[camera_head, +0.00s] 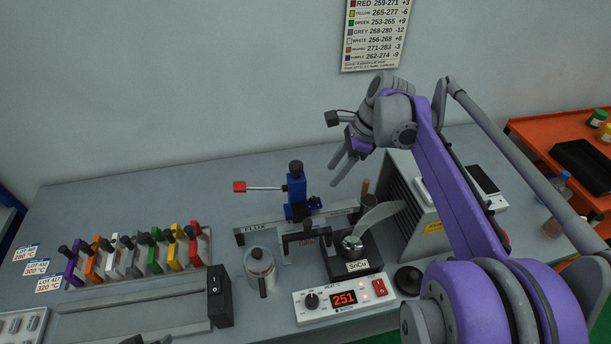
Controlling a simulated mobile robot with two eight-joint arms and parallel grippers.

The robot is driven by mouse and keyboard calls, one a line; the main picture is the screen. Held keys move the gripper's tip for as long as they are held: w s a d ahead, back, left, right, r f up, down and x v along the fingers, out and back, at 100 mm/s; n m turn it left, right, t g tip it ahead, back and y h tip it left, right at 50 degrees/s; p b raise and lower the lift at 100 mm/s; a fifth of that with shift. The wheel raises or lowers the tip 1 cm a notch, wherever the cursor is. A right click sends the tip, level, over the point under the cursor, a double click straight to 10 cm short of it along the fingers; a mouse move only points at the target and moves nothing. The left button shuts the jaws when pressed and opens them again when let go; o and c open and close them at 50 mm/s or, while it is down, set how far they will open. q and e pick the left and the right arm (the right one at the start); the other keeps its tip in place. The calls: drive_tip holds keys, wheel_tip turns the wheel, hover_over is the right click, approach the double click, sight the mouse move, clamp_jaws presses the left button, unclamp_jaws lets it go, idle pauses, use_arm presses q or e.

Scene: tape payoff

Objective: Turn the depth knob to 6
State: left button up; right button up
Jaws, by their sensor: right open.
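No knob in view carries a depth label or scale I can read. A blue stand (297,196) with a black knob (296,167) on top and a red-tipped lever (240,187) stands at the middle of the bench. A white control box (345,298) in front has a black dial (311,301), a red display reading 251 and a red switch. My right gripper (334,173) is open and empty, to the right of the blue stand's top and apart from it in the picture. My left gripper does not show clearly.
A pot labelled SnCu (352,243) stands behind the control box, beside a grey finned unit (409,208). A metal canister (260,270) and a row of coloured handled pieces (133,256) are to the left. A chart (376,35) hangs on the wall.

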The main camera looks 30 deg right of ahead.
sight(315, 198)
drive_tip(key=x, duration=1)
drive_tip(key=shift+a+f, duration=0.1)
drive_tip(key=shift+f, duration=0.2)
drive_tip(key=shift+w, duration=0.1)
clamp_jaws()
